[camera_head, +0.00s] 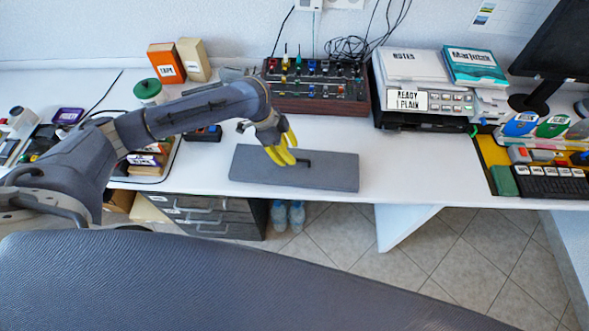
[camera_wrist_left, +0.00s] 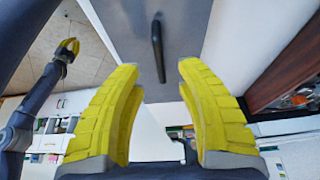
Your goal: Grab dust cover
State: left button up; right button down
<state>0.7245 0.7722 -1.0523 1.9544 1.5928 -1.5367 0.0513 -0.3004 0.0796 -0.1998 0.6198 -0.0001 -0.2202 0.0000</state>
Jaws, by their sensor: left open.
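The dust cover is a flat dark grey slab (camera_head: 330,176) on the white desk, with a small black handle (camera_head: 305,162) on its top. My left gripper (camera_head: 284,159) is open over the slab, just left of the handle in the head view. In the left wrist view the slab (camera_wrist_left: 180,30) lies beyond the open yellow fingers. The handle (camera_wrist_left: 158,48) lines up with the gap between them, and nothing is held. My right gripper (camera_wrist_left: 68,48) shows small at the upper left of the wrist view; its jaw state is unclear.
A control box with knobs (camera_head: 318,107) stands behind the slab. Behind it to the right is a grey device (camera_head: 450,102) with boxes on top. A green-lidded jar (camera_head: 148,92) stands near my left arm. The desk right of the slab (camera_head: 420,165) is clear.

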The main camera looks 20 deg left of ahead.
pick_arm(q)
jog(key=shift+x, duration=2.45)
jog(key=shift+w+d, duration=0.1)
jog(key=shift+d, duration=0.05)
jog(key=shift+c, duration=0.4)
grip_shut()
